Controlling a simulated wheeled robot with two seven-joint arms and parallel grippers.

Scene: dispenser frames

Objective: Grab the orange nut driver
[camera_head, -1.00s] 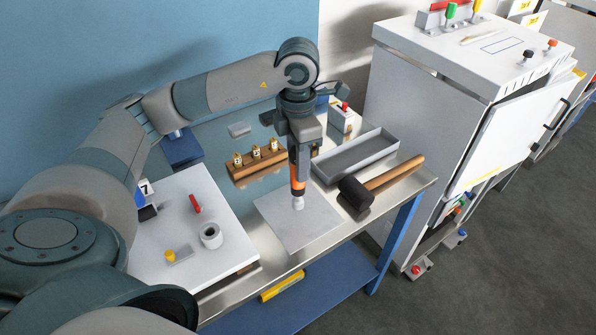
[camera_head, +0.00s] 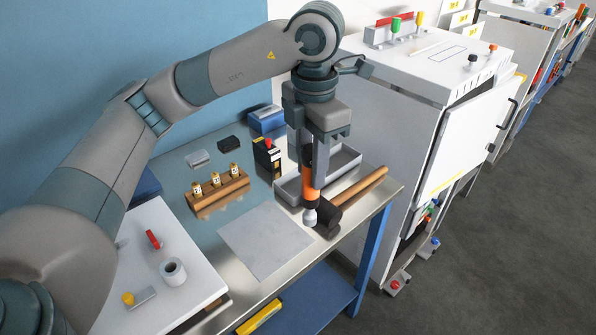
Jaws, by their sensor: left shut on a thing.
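The orange nut driver (camera_head: 309,190) hangs upright in my left gripper (camera_head: 314,165), with its orange and black handle between the fingers. Its pale grey tip (camera_head: 310,217) points down and overlaps the black head of the mallet in the picture. I cannot tell whether the tip touches anything. My left gripper is shut on the nut driver, over the right part of the metal table (camera_head: 262,287). The upper end of the handle is partly hidden by the fingers. My right gripper is not in view.
A black-headed mallet (camera_head: 360,187) and a grey tray (camera_head: 345,160) lie close behind and beside the nut driver. A flat grey sheet (camera_head: 262,241) lies to the left. A wooden block (camera_head: 222,191) holds several small brass-coloured pieces. A white cabinet (camera_head: 400,130) stands at the right.

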